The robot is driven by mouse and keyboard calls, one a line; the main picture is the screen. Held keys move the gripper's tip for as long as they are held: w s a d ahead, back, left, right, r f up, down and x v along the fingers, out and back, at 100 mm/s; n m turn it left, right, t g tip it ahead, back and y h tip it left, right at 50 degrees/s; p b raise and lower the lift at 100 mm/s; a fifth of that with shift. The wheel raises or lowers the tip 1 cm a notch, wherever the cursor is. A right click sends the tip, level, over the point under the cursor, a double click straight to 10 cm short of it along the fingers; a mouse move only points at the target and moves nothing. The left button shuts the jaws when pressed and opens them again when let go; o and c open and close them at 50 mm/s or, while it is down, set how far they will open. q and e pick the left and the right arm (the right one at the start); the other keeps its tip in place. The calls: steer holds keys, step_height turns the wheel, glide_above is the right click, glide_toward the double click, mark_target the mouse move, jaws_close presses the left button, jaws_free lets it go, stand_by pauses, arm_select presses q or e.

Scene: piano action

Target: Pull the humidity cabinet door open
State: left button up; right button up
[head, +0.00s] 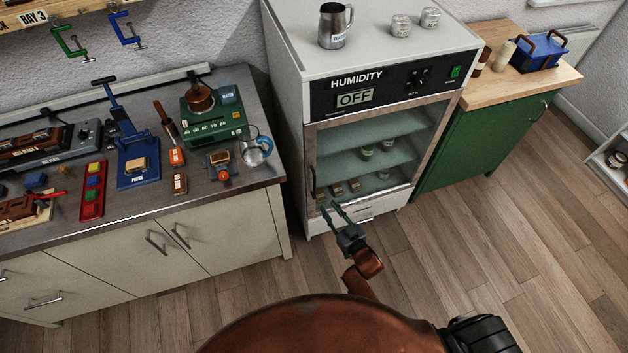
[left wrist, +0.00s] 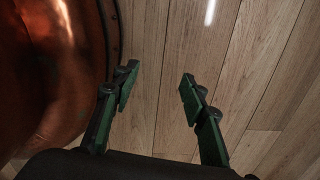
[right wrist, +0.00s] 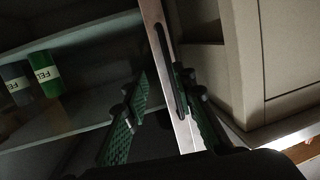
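The humidity cabinet (head: 375,40) stands in the middle of the head view with its glass door (head: 372,135) looking closed. The door's dark upright handle (head: 313,185) is at the door's lower left; it also shows in the right wrist view (right wrist: 164,62) on the pale door frame (right wrist: 153,15). My right gripper (head: 331,208) is open in front of the lower left of the door. In the right wrist view its fingers (right wrist: 160,82) lie either side of the handle, the right one nearer; contact is unclear. My left gripper (left wrist: 155,88) is open and empty above the floor.
A bench (head: 265,175) with tools and a glass jug (head: 256,150) stands left of the cabinet. A green cupboard (head: 480,145) stands to its right. A mug (head: 334,25) and jars are on top of the cabinet. The wood floor (head: 500,250) in front is clear.

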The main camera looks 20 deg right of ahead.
steer(key=t, duration=0.2)
glide_toward(315, 181)
steer(key=w, duration=0.3)
steer(key=shift+y, duration=0.3)
steer(key=b+x, duration=0.1)
steer(key=x, duration=0.5)
steer(key=shift+a+b, duration=0.2)
steer(key=shift+b, duration=0.1)
arm_select(q)
steer(key=shift+s+f, duration=0.2)
steer(key=shift+f, duration=0.85)
arm_select(e)
steer(key=shift+x, duration=0.8)
steer(key=shift+d, duration=0.1)
steer(key=shift+c, duration=0.2)
arm_select(q)
steer(key=shift+w, duration=0.15)
arm_select(e)
jaws_close()
